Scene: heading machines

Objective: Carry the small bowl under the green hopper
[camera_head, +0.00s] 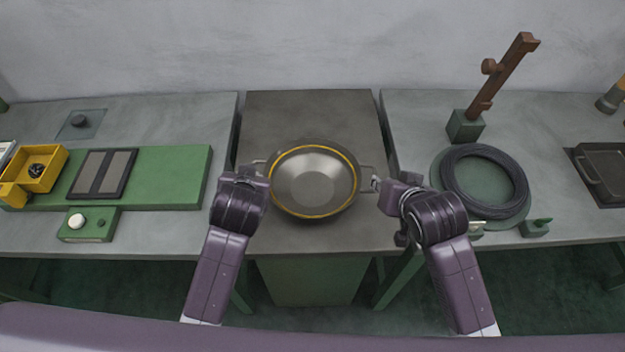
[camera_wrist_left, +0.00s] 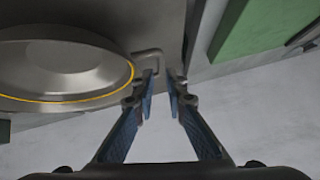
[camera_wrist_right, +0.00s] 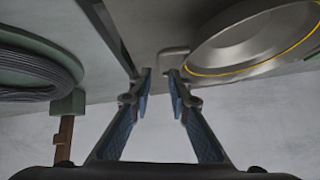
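A round metal bowl (camera_head: 311,178) with a yellow ring and two loop side handles sits upright on the dark middle table. My left gripper (camera_head: 256,172) is at its left handle; in the left wrist view the fingers (camera_wrist_left: 162,82) are apart, with the bowl's handle (camera_wrist_left: 149,57) close beyond the tips. My right gripper (camera_head: 379,184) is at the right handle. In the right wrist view its fingers (camera_wrist_right: 159,80) are also apart, close to the handle (camera_wrist_right: 171,56). I cannot tell whether either handle lies between the fingers. No green hopper is recognisable.
On the left table are a yellow bin (camera_head: 42,165), a green board (camera_head: 172,178) and a button box (camera_head: 88,224). On the right table are a dark coil (camera_head: 515,205), a brown post (camera_head: 500,78) and a dark tray (camera_head: 601,168). The middle table is clear behind the bowl.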

